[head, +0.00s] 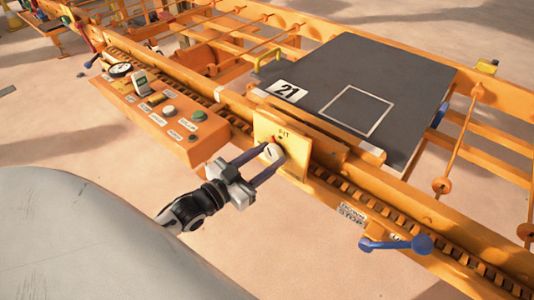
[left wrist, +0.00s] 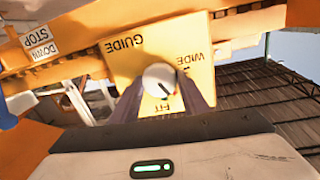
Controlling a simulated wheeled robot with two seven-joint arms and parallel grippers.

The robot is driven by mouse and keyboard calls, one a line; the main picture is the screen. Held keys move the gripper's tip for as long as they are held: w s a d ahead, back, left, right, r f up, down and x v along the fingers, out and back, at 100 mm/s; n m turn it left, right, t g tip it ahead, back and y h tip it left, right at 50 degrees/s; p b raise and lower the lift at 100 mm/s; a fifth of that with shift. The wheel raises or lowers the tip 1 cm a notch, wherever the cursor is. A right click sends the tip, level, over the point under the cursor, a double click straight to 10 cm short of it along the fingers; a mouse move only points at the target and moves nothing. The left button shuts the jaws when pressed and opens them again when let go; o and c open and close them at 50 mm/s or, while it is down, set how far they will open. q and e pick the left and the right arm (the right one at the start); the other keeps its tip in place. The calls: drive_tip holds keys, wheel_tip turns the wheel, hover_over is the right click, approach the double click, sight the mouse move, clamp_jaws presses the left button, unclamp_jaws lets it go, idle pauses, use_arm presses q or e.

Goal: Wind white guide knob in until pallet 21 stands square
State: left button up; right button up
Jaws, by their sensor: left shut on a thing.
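The white guide knob (head: 271,152) sits on a yellow plate (head: 293,165) on the near rail, under the word FIT. It also shows in the left wrist view (left wrist: 160,77), with a dark pointer line and the words GUIDE, WIDE and FIT around it. My left gripper (head: 268,160) is shut on the knob, one finger on each side. Pallet 21 (head: 345,70) is a dark grey slab with a white number label and a white square outline, lying on the orange frame behind the knob. It looks slightly turned against the rails, but I cannot tell how much. My right gripper is not in view.
An orange control box (head: 160,115) with a gauge and buttons stands left along the rail. A blue-ended lever (head: 397,243) juts out at the lower right, by a STOP label. A large pale surface (head: 90,240) fills the lower left. Sandy floor lies in front.

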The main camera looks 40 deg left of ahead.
use_arm(q)
drive_tip(key=o, duration=1)
drive_tip(key=shift+o, duration=0.2)
drive_tip(key=shift+s+a, duration=0.1)
drive_tip(key=shift+s, duration=0.45)
drive_tip(key=s+a+p, duration=0.1)
drive_tip(key=s, duration=0.8)
drive_tip(key=shift+a+r, duration=0.15)
drive_tip(key=shift+a, duration=0.1)
drive_tip(key=s+d+f+g+p, duration=0.3)
drive_tip(key=s+d+f+g, duration=0.1)
drive_tip(key=d, duration=0.4)
drive_tip(key=s+d+f+n+g+p, duration=0.1)
drive_tip(key=s+d+f+g+p, duration=0.3)
drive_tip(key=d, duration=0.4)
drive_tip(key=shift+s+d+f+g, duration=0.4)
drive_tip(key=shift+s+f, duration=0.1)
drive_tip(key=shift+s, duration=0.15)
